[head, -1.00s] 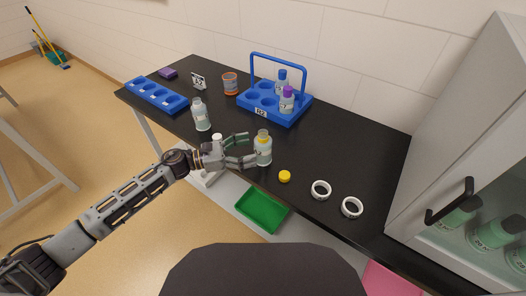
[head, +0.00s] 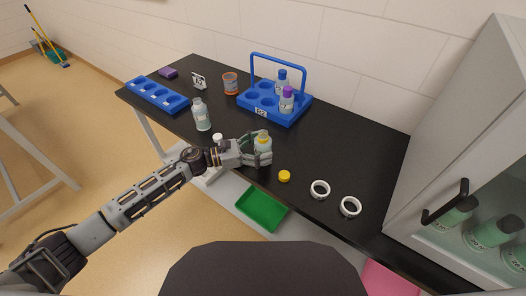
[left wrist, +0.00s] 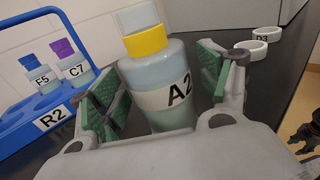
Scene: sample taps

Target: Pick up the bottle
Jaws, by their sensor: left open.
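A clear bottle labelled A2 (left wrist: 172,95), with a yellow neck ring and a pale top, stands upright near the front edge of the black bench; it also shows in the head view (head: 264,144). My left gripper (head: 265,150) is open around this bottle, with one green-padded finger on each side. In the left wrist view the bottle stands between the fingers (left wrist: 165,88), with a gap visible at the left pad; contact at the right pad is unclear. The bottle's lower part is hidden by the gripper.
A yellow cap (head: 285,176) and two white rings (head: 320,190) (head: 350,206) lie to the right. A blue carrier (head: 284,119) holds two bottles behind. A cabinet (head: 455,130) stands at right.

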